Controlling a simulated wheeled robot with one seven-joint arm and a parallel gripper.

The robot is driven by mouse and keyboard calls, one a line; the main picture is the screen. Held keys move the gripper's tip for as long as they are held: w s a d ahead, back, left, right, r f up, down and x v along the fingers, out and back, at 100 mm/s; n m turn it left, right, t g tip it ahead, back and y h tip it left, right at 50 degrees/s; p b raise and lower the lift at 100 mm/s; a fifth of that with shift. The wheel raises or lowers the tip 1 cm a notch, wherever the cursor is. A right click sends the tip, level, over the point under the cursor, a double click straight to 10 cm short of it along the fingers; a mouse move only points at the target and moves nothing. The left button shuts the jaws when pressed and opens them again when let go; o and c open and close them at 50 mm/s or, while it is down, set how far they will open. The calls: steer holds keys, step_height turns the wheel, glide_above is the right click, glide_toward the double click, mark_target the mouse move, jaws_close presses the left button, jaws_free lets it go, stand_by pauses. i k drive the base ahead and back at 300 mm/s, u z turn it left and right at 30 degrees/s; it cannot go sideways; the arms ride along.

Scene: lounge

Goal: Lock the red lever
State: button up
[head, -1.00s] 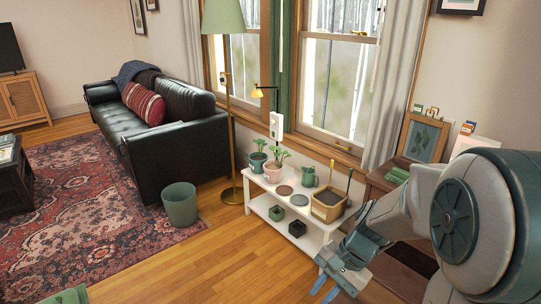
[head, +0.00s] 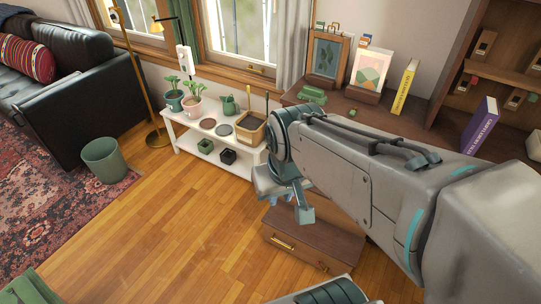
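I cannot make out a red lever for certain in the head view. A small red piece (head: 474,81) shows on the shelf unit at the right, too small to tell what it is.
A white bench (head: 188,142) with pots stands under the window. A brown desk (head: 375,110) holds frames, a yellow book (head: 405,86) and a purple book (head: 480,125). A drawer unit (head: 315,242) is below. A green bin (head: 104,160) stands left; wooden floor between is clear.

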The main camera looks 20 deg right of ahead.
mark_target(322, 268)
steer(key=z, duration=1)
steer(key=k, duration=0.35)
steer(key=z, duration=0.75)
steer(key=i, duration=0.15)
steer(key=u, duration=0.15)
